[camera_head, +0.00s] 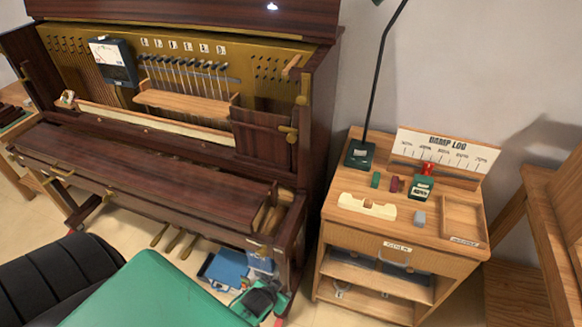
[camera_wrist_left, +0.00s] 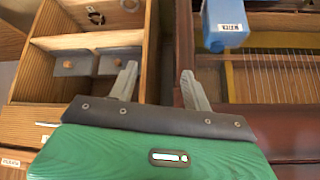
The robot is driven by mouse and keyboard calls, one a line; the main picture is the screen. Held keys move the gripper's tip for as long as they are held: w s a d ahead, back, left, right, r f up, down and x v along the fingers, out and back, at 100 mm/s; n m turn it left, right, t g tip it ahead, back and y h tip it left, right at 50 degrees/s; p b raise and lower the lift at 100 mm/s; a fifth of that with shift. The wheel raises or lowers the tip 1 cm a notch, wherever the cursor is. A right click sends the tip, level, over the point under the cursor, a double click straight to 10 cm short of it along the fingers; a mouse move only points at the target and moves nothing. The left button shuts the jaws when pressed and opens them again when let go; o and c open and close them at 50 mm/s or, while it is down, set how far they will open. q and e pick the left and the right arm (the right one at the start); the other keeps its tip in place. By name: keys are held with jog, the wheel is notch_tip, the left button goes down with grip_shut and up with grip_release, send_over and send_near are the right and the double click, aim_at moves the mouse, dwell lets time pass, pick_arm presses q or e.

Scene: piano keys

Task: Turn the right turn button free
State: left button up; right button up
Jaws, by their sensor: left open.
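In the head view, a brass fitting (camera_head: 290,131) sits at the right end of the upright piano (camera_head: 140,160), beside a dark panel (camera_head: 262,137). It looks like the right turn button, but it is too small to read its exact angle. A second brass piece (camera_head: 301,100) is just above it. My left gripper (camera_wrist_left: 159,68) shows in the left wrist view, with two grey fingers apart and nothing between them. It is not touching the brass fitting. Its fingers cannot be made out in the head view. My right gripper is not in view.
A wooden cart (camera_head: 375,235) with small items and a black lamp stand (camera_head: 383,75) stands right of the piano. Blue boxes (camera_head: 222,268) lie at the piano's foot. The left wrist view shows a labelled blue block (camera_wrist_left: 225,22) and a compartmented wooden box (camera_wrist_left: 100,41).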

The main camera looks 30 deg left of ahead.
pick_arm(q)
jog(key=w+a+r+n+t+y, duration=0.15)
jog(key=w+r, duration=0.25)
jog(key=r, duration=0.5)
jog(key=w+a+r+t, duration=0.2)
jog(key=w+r, duration=0.2)
jog(key=r, duration=0.6)
jog(key=n+t+y+p, duration=0.1)
jog(key=n+t+y, duration=0.1)
jog(key=t, duration=0.5)
send_near(291, 139)
jog(key=shift+m+g, duration=0.25)
jog(key=p+x, duration=0.1)
jog(key=x, duration=0.1)
jog(key=p+x, duration=0.1)
jog(key=x, duration=0.4)
jog(key=shift+w+r+p, duration=0.1)
jog(key=shift+r+p, duration=0.2)
jog(key=shift+p, duration=0.1)
jog(key=shift+w+a, duration=0.15)
jog(key=shift+w, duration=0.4)
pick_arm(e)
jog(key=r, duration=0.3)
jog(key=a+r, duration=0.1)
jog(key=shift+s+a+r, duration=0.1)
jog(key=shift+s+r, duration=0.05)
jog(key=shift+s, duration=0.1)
pick_arm(q)
jog(key=shift+c, duration=0.2)
